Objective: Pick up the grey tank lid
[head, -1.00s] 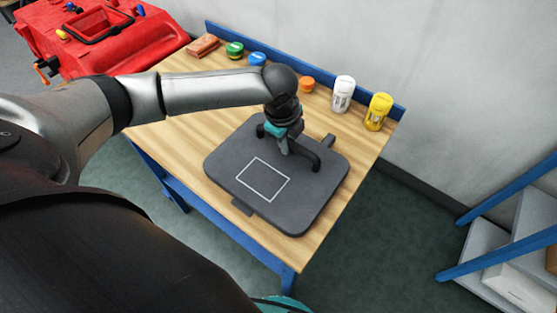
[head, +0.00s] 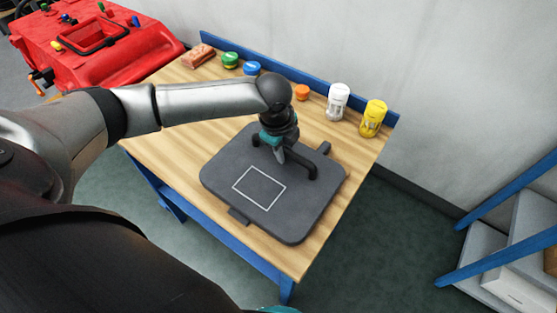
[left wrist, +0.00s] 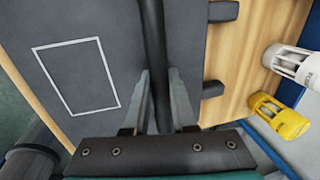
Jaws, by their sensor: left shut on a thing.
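The grey tank lid (head: 222,172) is a dark, rounded plate with a white rectangle outline on its top and a raised black handle. It lies flat over the wooden table; I cannot tell whether it is lifted at all. My left gripper (head: 279,153) comes down on the lid from above and is shut on its handle. In the left wrist view the two fingers (left wrist: 163,108) stand on either side of the black handle bar (left wrist: 155,50), and the lid (left wrist: 75,75) fills the left half. I do not see my right gripper.
The wooden table (head: 180,132) has a blue rim at the back. Along it stand a reddish block (head: 198,55), green (head: 230,60), blue (head: 251,68) and orange (head: 301,92) caps, a white bottle (head: 337,101) and a yellow bottle (head: 372,118). A red machine (head: 90,60) is at upper left, blue-framed shelving (head: 510,215) at right.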

